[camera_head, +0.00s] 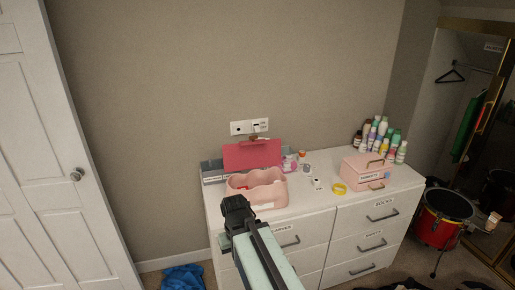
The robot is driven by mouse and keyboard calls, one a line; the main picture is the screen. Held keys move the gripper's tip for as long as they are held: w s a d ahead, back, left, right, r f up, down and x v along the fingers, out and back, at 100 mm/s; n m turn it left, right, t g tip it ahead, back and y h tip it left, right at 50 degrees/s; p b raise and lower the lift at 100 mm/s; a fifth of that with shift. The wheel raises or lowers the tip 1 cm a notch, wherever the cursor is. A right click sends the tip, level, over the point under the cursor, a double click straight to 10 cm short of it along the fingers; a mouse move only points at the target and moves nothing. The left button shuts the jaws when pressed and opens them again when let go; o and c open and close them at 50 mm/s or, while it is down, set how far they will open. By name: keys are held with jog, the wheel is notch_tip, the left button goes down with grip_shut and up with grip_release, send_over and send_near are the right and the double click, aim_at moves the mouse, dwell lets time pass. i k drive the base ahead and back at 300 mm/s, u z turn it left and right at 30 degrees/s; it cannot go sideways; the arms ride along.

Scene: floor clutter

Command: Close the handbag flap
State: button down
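A pale pink open container (257,188) with a wavy rim stands on the left part of the white dresser top. A deep pink panel (252,155) stands raised behind it against the wall side and looks like its open flap. A small handle-like part shows at the panel's top. My gripper (236,207) is at the container's front left, dark and seen from behind. Its fingers are too small and dark to tell whether they are open. I cannot tell whether it touches the container.
A pink box (367,172) with handles stands on the right of the dresser (322,209). Several bottles (381,137) stand behind it. A yellow ring (340,189) and small jars lie between. A grey box (213,172) is left of the panel. A red drum (444,219) stands on the right.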

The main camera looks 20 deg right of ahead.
aim_at(262, 152)
jog(key=u, duration=0.2)
jog(key=i, duration=1.3)
jog(key=u, duration=0.7)
jog(key=k, duration=0.65)
jog(key=u, duration=0.3)
jog(key=i, duration=0.65)
jog(key=z, duration=0.1)
